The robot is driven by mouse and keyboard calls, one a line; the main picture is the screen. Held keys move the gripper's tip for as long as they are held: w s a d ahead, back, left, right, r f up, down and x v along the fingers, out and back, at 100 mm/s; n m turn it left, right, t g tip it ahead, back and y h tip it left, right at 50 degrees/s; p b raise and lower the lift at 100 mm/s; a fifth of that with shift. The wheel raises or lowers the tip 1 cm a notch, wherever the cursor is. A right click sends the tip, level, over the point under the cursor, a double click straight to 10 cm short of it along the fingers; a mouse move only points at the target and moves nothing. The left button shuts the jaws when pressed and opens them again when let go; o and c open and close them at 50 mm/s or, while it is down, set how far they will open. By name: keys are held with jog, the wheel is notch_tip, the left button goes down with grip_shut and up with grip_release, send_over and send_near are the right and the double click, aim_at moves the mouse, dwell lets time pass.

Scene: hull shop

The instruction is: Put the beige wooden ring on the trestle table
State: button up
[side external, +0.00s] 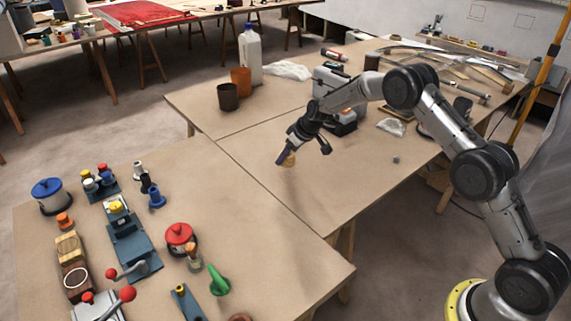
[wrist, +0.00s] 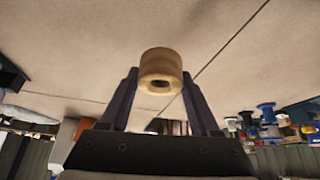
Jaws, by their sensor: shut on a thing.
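The beige wooden ring (side external: 290,160) is a short, thick ring with a hole through it. My gripper (side external: 304,154) holds it above the bare brown top of the trestle table (side external: 262,122), near the seam between two table sections. In the wrist view the ring (wrist: 161,63) sits between the tips of both dark fingers of my gripper (wrist: 160,78), with its hole partly visible. It appears clear of the tabletop; the exact height is hard to tell.
Tabletop around the seam is clear.

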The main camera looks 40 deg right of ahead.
aim_at(285, 164)
jog(key=shift+w+f, duration=0.55)
jog(key=shift+f, duration=1.65)
jog(key=o, duration=1.4)
jog(key=shift+f, duration=0.15)
jog(key=shift+c, duration=0.2)
